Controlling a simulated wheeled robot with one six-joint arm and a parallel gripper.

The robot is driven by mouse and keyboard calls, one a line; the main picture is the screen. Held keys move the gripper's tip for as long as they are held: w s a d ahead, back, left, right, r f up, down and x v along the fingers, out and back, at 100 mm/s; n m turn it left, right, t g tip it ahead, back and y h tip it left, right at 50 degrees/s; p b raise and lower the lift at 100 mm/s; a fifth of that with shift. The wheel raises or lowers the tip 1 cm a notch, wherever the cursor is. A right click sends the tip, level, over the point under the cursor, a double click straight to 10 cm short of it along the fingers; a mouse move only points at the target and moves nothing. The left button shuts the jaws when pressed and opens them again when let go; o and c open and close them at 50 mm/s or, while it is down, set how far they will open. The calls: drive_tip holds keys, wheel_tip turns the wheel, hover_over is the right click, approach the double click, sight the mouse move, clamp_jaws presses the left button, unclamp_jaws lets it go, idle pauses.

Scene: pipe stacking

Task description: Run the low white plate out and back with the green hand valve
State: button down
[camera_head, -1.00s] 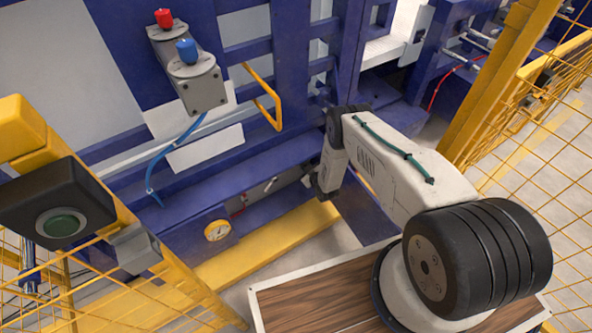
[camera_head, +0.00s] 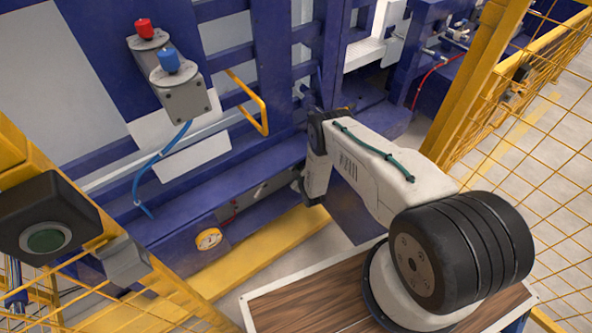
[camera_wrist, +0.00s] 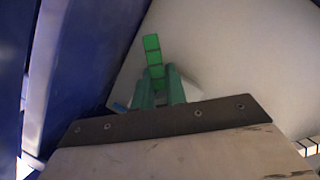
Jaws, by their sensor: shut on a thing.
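In the wrist view my gripper (camera_wrist: 158,90) has two dark green fingers closed around the lower part of a bright green hand valve lever (camera_wrist: 152,48). Its upper end sticks out beyond the fingertips, in front of a broad pale surface (camera_wrist: 225,60). In the head view my arm reaches down to the blue machine, and its fingers and the green valve are hidden. A low white plate (camera_head: 195,158) lies on the machine's left side, below the block with knobs. I cannot tell whether the pale surface is this plate.
A grey block with a red knob (camera_head: 144,29) and a blue knob (camera_head: 169,61) stands above the plate, with a blue hose (camera_head: 160,160) beneath. A yellow handle (camera_head: 258,105) sticks out left of my arm. Yellow mesh fences (camera_head: 530,140) close both sides.

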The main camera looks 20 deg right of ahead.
drive_tip(key=shift+w+a+r, duration=0.25)
drive_tip(key=c, duration=1.4)
unclamp_jaws()
drive_tip(key=shift+c, duration=0.2)
drive_tip(key=shift+a+r, duration=0.1)
drive_tip(key=shift+s+d, duration=0.15)
drive_tip(key=shift+d, duration=0.05)
drive_tip(key=shift+s, duration=0.2)
drive_tip(key=v, duration=0.7)
drive_tip(key=shift+s, duration=0.1)
